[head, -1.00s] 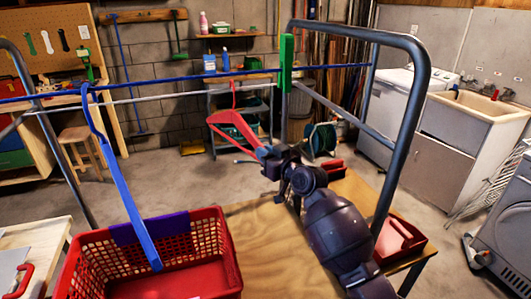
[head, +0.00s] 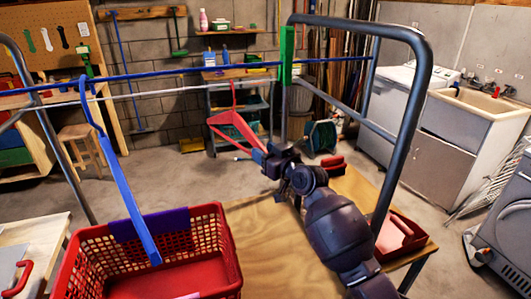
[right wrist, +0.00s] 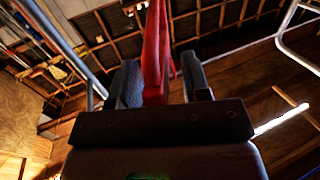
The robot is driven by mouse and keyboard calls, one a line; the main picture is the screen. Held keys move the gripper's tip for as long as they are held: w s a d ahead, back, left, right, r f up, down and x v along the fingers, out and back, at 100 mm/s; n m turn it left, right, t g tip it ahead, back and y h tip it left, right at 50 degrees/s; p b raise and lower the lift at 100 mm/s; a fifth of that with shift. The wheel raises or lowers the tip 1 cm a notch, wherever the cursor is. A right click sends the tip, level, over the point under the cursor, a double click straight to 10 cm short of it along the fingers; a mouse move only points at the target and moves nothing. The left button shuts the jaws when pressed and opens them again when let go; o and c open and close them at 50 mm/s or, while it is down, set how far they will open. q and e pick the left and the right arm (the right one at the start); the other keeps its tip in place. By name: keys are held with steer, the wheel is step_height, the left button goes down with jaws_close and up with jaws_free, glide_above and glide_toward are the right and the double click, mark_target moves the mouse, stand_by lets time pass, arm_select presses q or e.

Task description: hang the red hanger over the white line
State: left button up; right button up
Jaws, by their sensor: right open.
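The red hanger (head: 232,122) hangs below the rails in the head view. Its hook meets the thin white line (head: 165,92) and appears to lie over it. My right gripper (head: 259,157) is at the hanger's lower right corner. It is open, with a finger on each side of the red bar; the right wrist view shows the red hanger (right wrist: 155,50) between the spread fingers (right wrist: 160,85), with a gap beside it. A blue hanger (head: 125,185) hangs from the blue rail (head: 190,76) on the left. My left gripper is not in view.
A red basket (head: 225,255) with a purple cloth (head: 150,225) stands at the front left on a wooden table (head: 275,240). A red tray (head: 385,243) sits at its right. The grey rack frame (head: 412,130) and green clamp (head: 287,70) stand right of the hanger.

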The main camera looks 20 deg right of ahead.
steer(key=shift+r+t, duration=1.1)
steer(key=shift+r, duration=10.3)
steer(key=s+d+f+g+h, duration=0.1)
steer(key=s+f, duration=0.3)
steer(key=f, duration=0.6)
steer(key=s+d+f+m+h, duration=0.15)
steer(key=s+f, duration=0.35)
steer(key=f, duration=0.5)
steer(key=s+d+f+g+h, duration=0.15)
steer(key=s+f, duration=0.25)
steer(key=f, duration=0.6)
steer(key=s+d+f+m+g+h, duration=0.1)
steer(key=s+f+g, duration=0.3)
steer(key=s+f, duration=1.7)
steer(key=s+h, duration=0.1)
steer(key=s, duration=0.2)
steer(key=shift+s+d+g, duration=0.15)
steer(key=shift+d+g, duration=0.1)
steer(key=shift+g, duration=0.1)
